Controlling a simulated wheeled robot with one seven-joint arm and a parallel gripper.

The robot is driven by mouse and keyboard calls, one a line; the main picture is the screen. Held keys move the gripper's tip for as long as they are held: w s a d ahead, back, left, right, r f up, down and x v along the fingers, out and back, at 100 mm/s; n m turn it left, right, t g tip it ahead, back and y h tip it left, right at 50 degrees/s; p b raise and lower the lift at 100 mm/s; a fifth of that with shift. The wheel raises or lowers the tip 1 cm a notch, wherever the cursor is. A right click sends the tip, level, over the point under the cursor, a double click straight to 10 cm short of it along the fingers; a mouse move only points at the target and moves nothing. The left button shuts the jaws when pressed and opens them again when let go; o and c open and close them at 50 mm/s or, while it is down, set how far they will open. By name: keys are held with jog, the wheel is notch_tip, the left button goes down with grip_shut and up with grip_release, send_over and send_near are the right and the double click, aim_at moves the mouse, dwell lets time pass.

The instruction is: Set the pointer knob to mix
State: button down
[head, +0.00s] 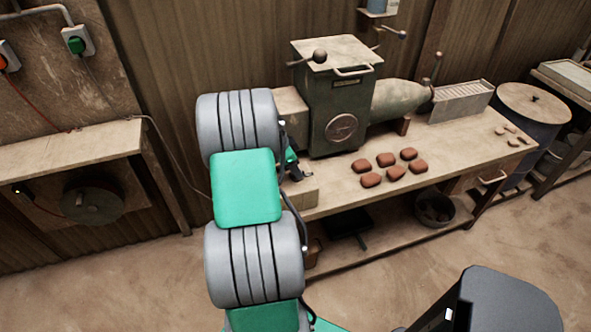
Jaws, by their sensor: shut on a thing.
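My gripper (301,173) shows only in part, as a small dark shape just right of my grey and green arm. It is low over a pale box (304,196) at the left front end of the workbench. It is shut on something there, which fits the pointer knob. The knob itself, its pointer and any mix mark are hidden behind my arm and gripper, so the setting cannot be read. The dark green press (336,110) stands right behind, with a round badge on its front and a pale lid with a handle.
Several reddish clay pieces (387,161) lie on the workbench (450,150) right of the gripper. A slatted rack (461,102) and a lidded drum (533,103) are farther right. At left, a side table (70,148) stands under wall sockets.

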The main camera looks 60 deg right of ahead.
jog(key=n+t+b, duration=0.1)
jog(key=n+b, duration=0.1)
jog(key=n, duration=0.1)
jog(key=shift+s+f+n+h, duration=0.1)
jog(key=shift+s+n+h, duration=0.05)
jog(key=shift+n+h, duration=0.25)
jog(key=n+t+b, duration=0.2)
jog(key=n, duration=0.2)
jog(key=shift+s+n, duration=0.15)
jog(key=shift+n, duration=0.15)
jog(key=n+t+b, duration=0.1)
jog(key=n, duration=0.3)
jog(key=shift+s+t, duration=0.1)
jog(key=shift+t, duration=0.3)
jog(key=shift+n+t+y+b, duration=0.5)
jog(key=shift+n+t+b, duration=0.1)
jog(key=shift+n, duration=1.7)
jog(key=c, duration=1.4)
grip_release()
jog(key=v, duration=0.8)
